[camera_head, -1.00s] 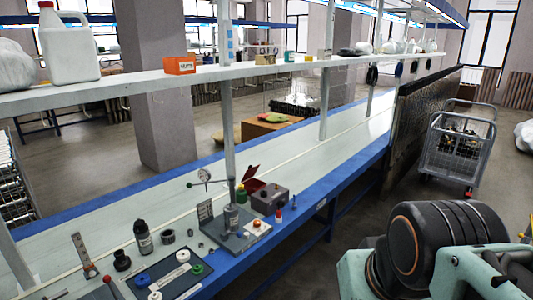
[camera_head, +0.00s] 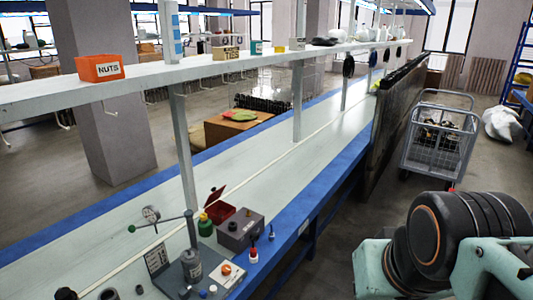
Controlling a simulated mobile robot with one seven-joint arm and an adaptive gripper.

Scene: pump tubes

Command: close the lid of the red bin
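The red bin (camera_head: 222,212) sits on the workbench in the lower left-centre of the view, behind a grey box. It is small here. Its red lid (camera_head: 213,196) stands raised and tilted, so the bin is open. The grey box hides part of the bin's front side. My gripper is not in view. Only part of my own arm shows at the lower right, well to the right of the bin and apart from it.
A grey box (camera_head: 241,229) with a dark knob stands right beside the bin, and a green bottle (camera_head: 205,225) stands at its left. A grey press-like fixture (camera_head: 191,265) stands nearer. An overhead shelf (camera_head: 210,68) carries an orange NUTS box (camera_head: 100,68). The bench's far stretch is clear. A wire cart (camera_head: 438,140) stands on the floor.

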